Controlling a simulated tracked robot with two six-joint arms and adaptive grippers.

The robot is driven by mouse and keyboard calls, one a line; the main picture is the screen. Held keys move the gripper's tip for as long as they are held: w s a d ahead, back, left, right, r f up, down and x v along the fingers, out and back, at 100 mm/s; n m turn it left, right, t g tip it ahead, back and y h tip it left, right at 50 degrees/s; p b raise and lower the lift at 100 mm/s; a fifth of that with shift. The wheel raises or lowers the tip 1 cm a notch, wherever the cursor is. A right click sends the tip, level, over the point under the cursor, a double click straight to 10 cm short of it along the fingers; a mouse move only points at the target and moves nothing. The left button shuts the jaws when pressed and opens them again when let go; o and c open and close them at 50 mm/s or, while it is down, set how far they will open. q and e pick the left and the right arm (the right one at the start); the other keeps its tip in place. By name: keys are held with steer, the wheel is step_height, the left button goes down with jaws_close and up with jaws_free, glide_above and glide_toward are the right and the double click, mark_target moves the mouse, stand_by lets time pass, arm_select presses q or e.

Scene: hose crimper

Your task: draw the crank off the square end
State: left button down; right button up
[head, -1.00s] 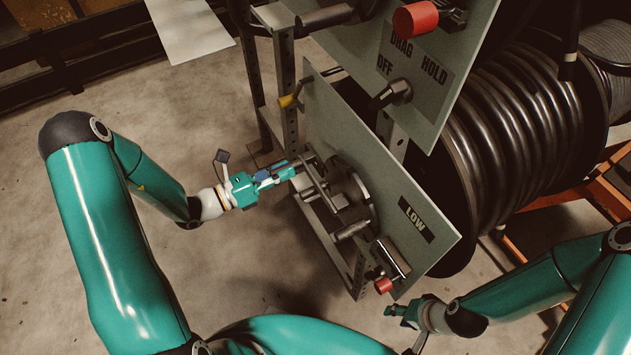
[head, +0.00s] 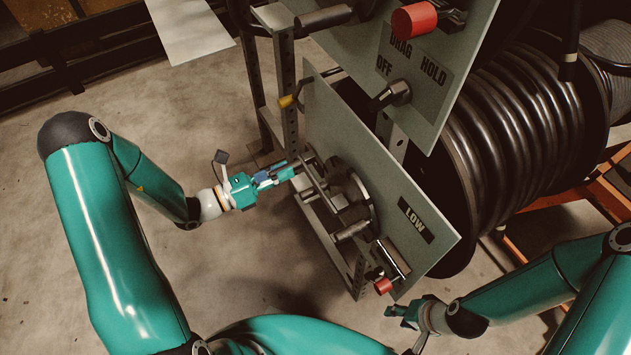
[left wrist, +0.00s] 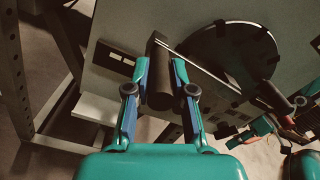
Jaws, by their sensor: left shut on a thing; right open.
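The crank (head: 313,181) is a metal arm in front of a dark round disc (head: 359,195) on the lower grey panel marked LOW. My left gripper (head: 292,171) is shut on the crank's grip, at the panel's left side. In the left wrist view the fingers (left wrist: 160,92) lie on both sides of the dark cylindrical grip (left wrist: 157,72), and the crank arm slants down to the right across the disc (left wrist: 225,58). The square end is hidden; I cannot tell whether the crank sits on it. My right gripper (head: 402,312) is open and empty, below the panel.
A red knob (head: 383,286) sticks out near the panel's lower edge. The upper panel (head: 440,80) overhangs, with a switch and red knob. A hose reel (head: 510,140) stands right. Floor left is clear.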

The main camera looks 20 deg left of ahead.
arm_select(q)
steer(key=shift+v, duration=1.5)
steer(key=shift+a+f, duration=0.1)
steer(key=shift+a, duration=0.3)
steer(key=shift+s, duration=0.15)
steer(key=v, duration=0.2)
steer(key=shift+s+a+p, duration=0.2)
steer(key=shift+s+p, duration=0.15)
steer(key=shift+s, duration=0.15)
steer(key=c, duration=1.4)
jaws_free()
